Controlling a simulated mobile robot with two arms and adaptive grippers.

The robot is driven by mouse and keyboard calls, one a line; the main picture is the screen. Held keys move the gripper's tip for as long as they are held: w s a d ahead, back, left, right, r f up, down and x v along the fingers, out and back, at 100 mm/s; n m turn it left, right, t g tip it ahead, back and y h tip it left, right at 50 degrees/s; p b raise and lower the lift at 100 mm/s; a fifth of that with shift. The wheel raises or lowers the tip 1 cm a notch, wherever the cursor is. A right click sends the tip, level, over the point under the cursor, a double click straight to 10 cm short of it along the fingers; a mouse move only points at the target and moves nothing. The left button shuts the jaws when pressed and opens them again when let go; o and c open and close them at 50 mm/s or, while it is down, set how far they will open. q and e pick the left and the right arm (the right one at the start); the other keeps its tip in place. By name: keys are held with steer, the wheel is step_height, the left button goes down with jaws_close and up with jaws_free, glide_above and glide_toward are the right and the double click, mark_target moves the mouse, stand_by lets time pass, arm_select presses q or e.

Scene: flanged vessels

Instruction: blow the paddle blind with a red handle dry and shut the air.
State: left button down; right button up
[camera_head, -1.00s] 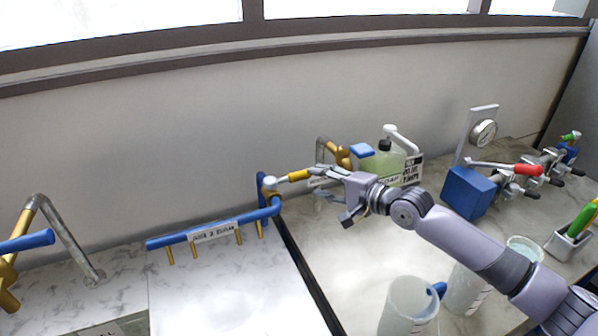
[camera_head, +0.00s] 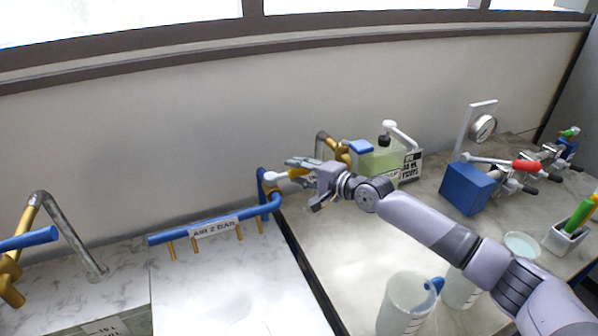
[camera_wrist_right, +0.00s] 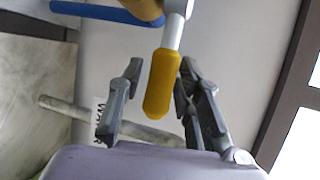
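A blue air pipe (camera_head: 215,226) labelled "AIR 2 BAR" runs along the back, with several brass outlets under it. At its right end is a valve lever with a white hub (camera_head: 275,178) and a yellow grip, which shows in the right wrist view (camera_wrist_right: 160,84). My right gripper (camera_head: 299,170) is at this lever. In the wrist view its fingers (camera_wrist_right: 158,88) are apart, one on each side of the yellow grip, with a gap on the left side; contact on the right cannot be told. I cannot make out the paddle blind. My left gripper is not in view.
A green jug (camera_head: 381,162) stands behind my right arm. A blue box (camera_head: 466,188) with a red-gripped lever (camera_head: 525,166) and a gauge (camera_head: 483,128) are at the right. Clear beakers (camera_head: 404,306) stand in front. A bent grey pipe (camera_head: 70,232) is at the left.

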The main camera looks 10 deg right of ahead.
jaws_close()
stand_by(0.4)
